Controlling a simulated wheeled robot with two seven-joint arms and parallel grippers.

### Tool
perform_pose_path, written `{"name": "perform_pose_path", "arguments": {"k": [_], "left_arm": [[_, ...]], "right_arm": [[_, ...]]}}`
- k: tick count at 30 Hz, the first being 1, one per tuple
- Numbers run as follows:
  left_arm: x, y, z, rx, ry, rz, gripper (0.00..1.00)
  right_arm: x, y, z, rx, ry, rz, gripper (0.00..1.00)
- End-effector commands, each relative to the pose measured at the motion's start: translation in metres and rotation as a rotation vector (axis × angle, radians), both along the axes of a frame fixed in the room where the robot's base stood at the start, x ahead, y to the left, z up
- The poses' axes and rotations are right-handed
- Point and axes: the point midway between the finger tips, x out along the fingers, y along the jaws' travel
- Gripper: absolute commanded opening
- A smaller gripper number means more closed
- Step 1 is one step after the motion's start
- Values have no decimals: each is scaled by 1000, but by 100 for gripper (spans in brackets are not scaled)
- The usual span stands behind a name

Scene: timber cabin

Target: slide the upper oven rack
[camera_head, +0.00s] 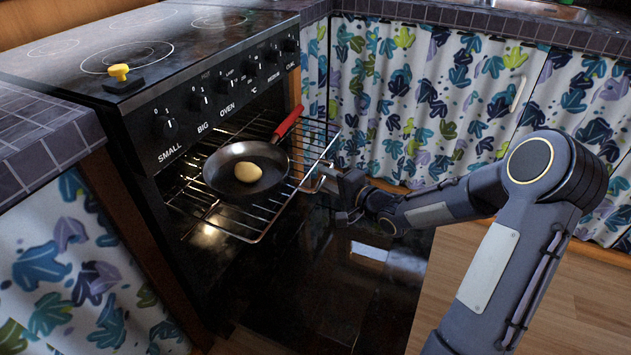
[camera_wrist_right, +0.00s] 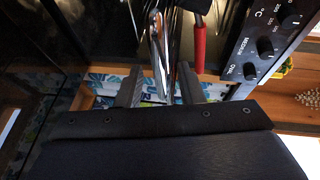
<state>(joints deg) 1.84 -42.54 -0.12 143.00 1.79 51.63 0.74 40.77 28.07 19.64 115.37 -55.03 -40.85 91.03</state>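The upper oven rack (camera_head: 262,233) is a wire rack partly out of the open oven. My right gripper (camera_head: 325,186) is at the rack's outer right edge. In the right wrist view its two fingers (camera_wrist_right: 160,90) stand apart, with the rack's metal bars (camera_wrist_right: 157,45) between them and visible gaps at the sides. The red handle (camera_wrist_right: 199,45) shows close by. My left gripper is not in view.
The dark oven door (camera_head: 350,275) is folded down below the rack. Knobs (camera_head: 200,102) line the stove front above the oven. A yellow-topped object (camera_head: 119,72) sits on the cooktop. Leaf-patterned curtains (camera_head: 420,100) cover the cabinets behind my right arm. Wooden floor is clear at right.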

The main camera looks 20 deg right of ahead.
Motion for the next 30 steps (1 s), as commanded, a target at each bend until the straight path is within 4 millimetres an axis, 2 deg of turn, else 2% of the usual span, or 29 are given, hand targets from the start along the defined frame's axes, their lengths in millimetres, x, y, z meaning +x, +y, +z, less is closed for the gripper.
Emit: {"name": "perform_pose_path", "arguments": {"k": [1, 7, 18, 26, 30], "left_arm": [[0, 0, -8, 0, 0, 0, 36], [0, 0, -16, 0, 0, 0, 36], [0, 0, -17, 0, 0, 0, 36], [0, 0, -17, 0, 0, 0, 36], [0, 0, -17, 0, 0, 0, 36]], "right_arm": [[8, 4, -5, 1, -1, 3, 34], [31, 11, -8, -1, 1, 1, 34], [37, 13, -7, -1, 2, -1, 34], [37, 13, -9, -2, 5, -1, 0], [36, 12, -10, -3, 7, -2, 0]]}}
